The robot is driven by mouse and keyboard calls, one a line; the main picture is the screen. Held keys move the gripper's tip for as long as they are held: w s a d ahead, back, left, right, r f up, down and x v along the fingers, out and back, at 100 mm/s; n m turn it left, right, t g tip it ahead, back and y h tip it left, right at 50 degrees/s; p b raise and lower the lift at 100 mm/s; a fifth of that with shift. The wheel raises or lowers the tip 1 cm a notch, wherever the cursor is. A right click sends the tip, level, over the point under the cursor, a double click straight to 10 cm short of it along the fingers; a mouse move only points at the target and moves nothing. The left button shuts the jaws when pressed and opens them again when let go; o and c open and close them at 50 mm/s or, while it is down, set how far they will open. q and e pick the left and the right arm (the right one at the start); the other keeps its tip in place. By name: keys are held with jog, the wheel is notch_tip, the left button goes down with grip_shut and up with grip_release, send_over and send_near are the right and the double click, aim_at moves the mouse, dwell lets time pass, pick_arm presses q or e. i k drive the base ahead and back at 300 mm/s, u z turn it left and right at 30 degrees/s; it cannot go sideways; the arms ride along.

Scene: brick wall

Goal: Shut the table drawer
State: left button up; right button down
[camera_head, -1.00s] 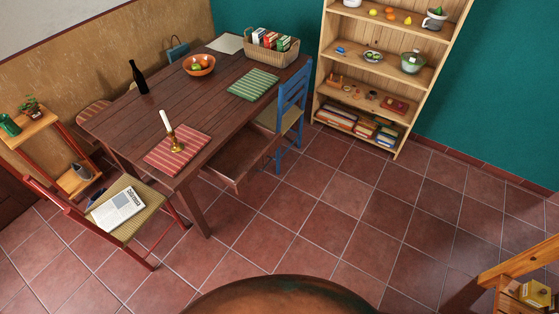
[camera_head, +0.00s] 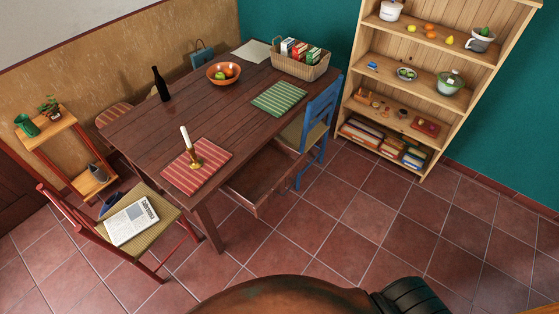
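The dark brown wooden table (camera_head: 150,125) stands left of the middle in the head view. Its drawer (camera_head: 258,208) is pulled out from the long side facing the shelf. The drawer's inside is visible from above and looks empty. The blue chair (camera_head: 319,108) stands at the same side, just beyond the drawer; whether they touch I cannot tell. Neither of my grippers is in view.
A red-framed chair with a newspaper (camera_head: 133,222) stands at the table's near end. A candlestick (camera_head: 194,158), bottle (camera_head: 161,84), fruit bowl (camera_head: 224,74) and basket (camera_head: 299,64) stand on the table. The bookshelf (camera_head: 412,126) is at the back wall. Tiled floor (camera_head: 350,225) is clear right of the drawer.

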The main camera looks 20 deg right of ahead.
aim_at(256, 185)
jog(key=u, duration=0.1)
jog(key=i, duration=0.7)
jog(key=z, duration=0.65)
jog(key=i, duration=0.45)
jog(key=z, duration=0.4)
